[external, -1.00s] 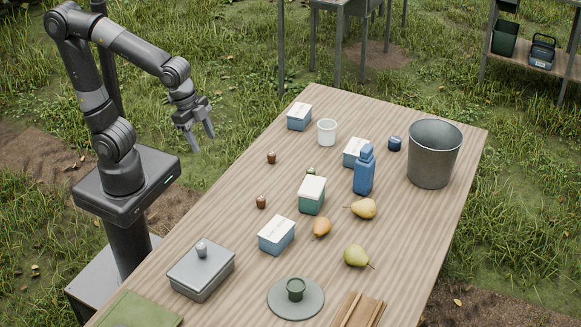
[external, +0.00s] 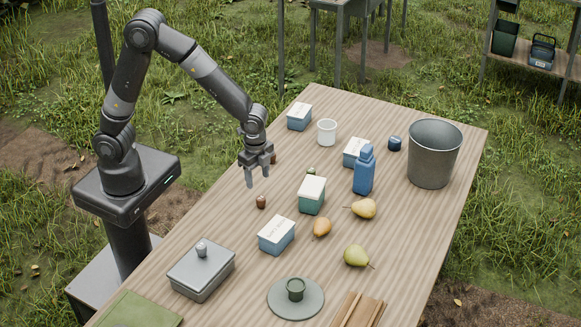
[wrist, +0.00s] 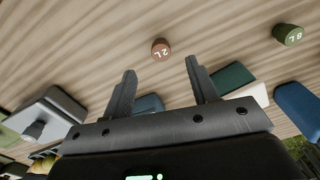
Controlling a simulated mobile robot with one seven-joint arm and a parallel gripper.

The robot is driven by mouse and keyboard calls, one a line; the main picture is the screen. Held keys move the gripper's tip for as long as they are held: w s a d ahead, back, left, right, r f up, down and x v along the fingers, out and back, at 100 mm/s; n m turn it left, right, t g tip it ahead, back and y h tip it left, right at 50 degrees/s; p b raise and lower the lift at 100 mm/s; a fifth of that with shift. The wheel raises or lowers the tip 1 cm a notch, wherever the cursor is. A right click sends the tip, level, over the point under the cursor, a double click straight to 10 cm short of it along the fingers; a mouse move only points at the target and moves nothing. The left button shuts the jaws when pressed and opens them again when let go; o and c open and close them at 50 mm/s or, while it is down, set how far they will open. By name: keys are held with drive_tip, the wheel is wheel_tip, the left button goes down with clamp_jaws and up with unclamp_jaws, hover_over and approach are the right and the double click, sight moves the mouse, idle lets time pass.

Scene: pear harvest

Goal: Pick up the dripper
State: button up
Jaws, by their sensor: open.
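Two small brown drippers stand on the table in the external view, one (external: 261,202) in front of my gripper and one (external: 273,158) partly hidden behind it. A small green dripper (external: 311,171) stands behind the teal box. My gripper (external: 258,178) is open and empty, pointing down above the table's left side, close to the nearer brown dripper. In the wrist view, a brown dripper (wrist: 160,49) marked "2 L" lies ahead of the gap between my open fingers (wrist: 161,76), not touching them. The green dripper (wrist: 288,35), marked "8 L", is at upper right.
A teal box (external: 311,196) and a blue box (external: 276,236) stand right of the nearer brown dripper. A grey lidded box (external: 201,270) is at the front left. Pears, a blue bottle (external: 364,172) and a metal bucket (external: 432,158) are farther right.

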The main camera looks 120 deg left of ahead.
sight(261, 198)
wheel_tip(261, 198, down, 4)
drive_tip(key=shift+f, duration=0.15)
drive_tip(key=shift+w+d+f, duration=0.1)
drive_tip(key=shift+w+f, duration=0.15)
drive_tip(key=shift+f, duration=1.05)
drive_tip(key=shift+w+f, duration=0.2)
drive_tip(key=shift+f, duration=1.1)
drive_tip(key=c, duration=1)
